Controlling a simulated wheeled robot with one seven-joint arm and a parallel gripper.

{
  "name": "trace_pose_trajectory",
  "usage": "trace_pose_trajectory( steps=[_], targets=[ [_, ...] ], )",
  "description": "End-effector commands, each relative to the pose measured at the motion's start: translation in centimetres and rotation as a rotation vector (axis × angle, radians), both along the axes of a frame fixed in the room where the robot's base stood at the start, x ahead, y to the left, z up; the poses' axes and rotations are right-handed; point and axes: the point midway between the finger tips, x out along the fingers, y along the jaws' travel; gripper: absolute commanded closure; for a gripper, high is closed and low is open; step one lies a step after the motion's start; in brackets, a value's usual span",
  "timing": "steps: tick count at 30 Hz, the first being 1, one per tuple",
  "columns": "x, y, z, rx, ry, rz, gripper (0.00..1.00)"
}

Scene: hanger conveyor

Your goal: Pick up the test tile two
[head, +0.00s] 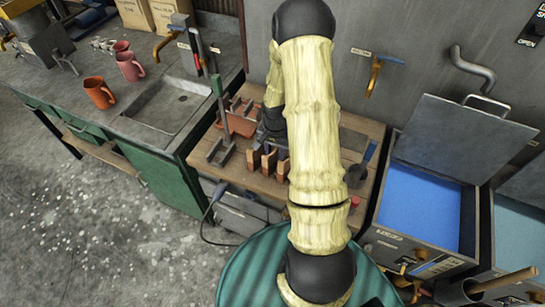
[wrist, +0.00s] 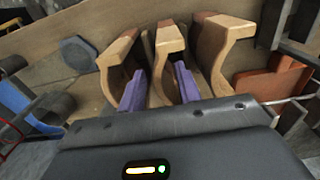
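Three upright, curved tan-brown test tiles (wrist: 168,40) stand in a row on the wooden bench; no label shows which is tile two. In the head view the row (head: 269,165) is beside my arm. In the wrist view, the purple fingers of my gripper (wrist: 160,84) are on either side of the middle tile, spread and low near it. The left tile (wrist: 118,52) and right tile (wrist: 222,40) are outside the fingers. Whether the fingers touch the middle tile is hard to tell. My arm hides part of the gripper in the head view.
The left finger is close to the left tile, with little room between tiles. A dark paddle-shaped tool (head: 362,165) and blue-lined bin (head: 420,205) are right of my arm; a sink (head: 165,107) is left.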

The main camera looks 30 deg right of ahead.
Motion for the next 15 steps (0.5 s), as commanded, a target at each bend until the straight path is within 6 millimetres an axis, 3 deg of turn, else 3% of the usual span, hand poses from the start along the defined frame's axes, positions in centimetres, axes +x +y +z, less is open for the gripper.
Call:
trace_pose_trajectory(
  steps=[15],
  targets=[
    [0.03, 0.01, 0.0, 0.0, -0.001, 0.001, 0.68]
  ],
)
